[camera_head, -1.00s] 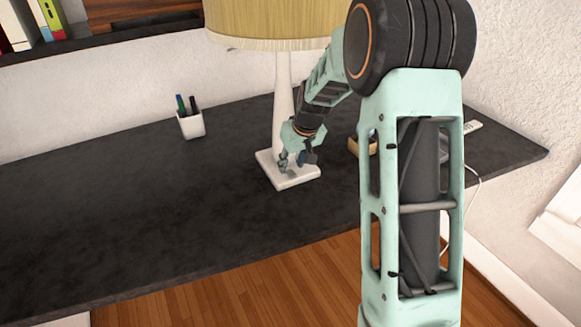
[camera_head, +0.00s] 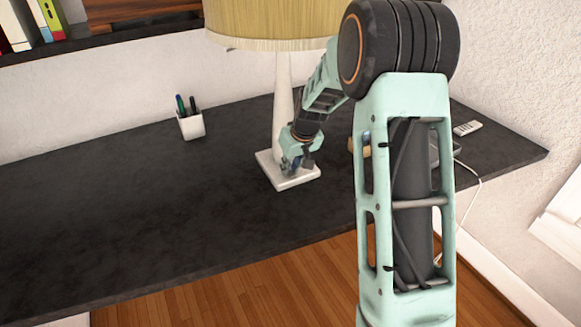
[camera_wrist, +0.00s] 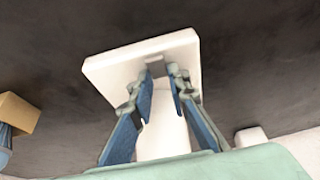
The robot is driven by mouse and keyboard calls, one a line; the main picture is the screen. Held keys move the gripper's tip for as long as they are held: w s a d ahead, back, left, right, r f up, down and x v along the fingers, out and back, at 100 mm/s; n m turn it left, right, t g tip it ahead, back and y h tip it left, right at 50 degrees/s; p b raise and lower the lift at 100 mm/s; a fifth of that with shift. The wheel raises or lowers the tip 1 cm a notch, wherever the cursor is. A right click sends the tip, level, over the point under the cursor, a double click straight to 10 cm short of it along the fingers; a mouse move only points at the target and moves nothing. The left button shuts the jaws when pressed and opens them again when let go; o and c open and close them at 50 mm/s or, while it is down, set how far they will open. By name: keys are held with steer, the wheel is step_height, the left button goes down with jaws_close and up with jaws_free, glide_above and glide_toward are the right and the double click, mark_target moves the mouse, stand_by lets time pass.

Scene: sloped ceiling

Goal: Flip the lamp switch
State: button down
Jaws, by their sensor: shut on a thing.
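A white lamp with a yellowish shade (camera_head: 270,22) and a square white base (camera_head: 298,181) stands on the dark desk. My gripper (camera_head: 293,166) is low in front of the lamp's stem, at the base. In the wrist view the base (camera_wrist: 110,68) fills the upper middle, with a small grey switch (camera_wrist: 155,61) on it. My gripper (camera_wrist: 162,72) has its blue-padded fingertips at the switch, with a narrow gap between them, closed on it. The exact contact is too small to see clearly. The white stem (camera_wrist: 163,140) shows between the fingers.
A white pen cup (camera_head: 191,126) stands on the desk (camera_head: 110,210) to the left of the lamp. A tan box (camera_wrist: 18,112) is at the left in the wrist view. A small white remote (camera_head: 467,128) lies at the right. The desk's left side is clear.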

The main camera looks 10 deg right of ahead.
steer(key=shift+f+b, duration=0.15)
steer(key=shift+b, duration=0.2)
steer(key=shift+f+b, duration=0.1)
steer(key=shift+b, duration=0.4)
steer(key=t+b, duration=0.1)
steer(key=b, duration=0.2)
steer(key=shift+s+d, duration=0.1)
steer(key=shift+s, duration=0.05)
steer(key=shift+t+b, duration=0.3)
steer(key=shift+b, duration=0.5)
steer(key=t+b, duration=0.1)
steer(key=b, duration=0.6)
steer(key=shift+s+d+y, duration=0.1)
steer(key=shift+s+y, duration=0.1)
steer(key=shift+y, duration=0.2)
steer(key=shift+s+r+t+b, duration=0.1)
steer(key=shift+r+t+b, duration=0.3)
steer(key=shift+b, duration=0.8)
steer(key=shift+f, duration=0.1)
steer(key=c, duration=1.8)
jaws_free()
steer(key=shift+c, duration=0.2)
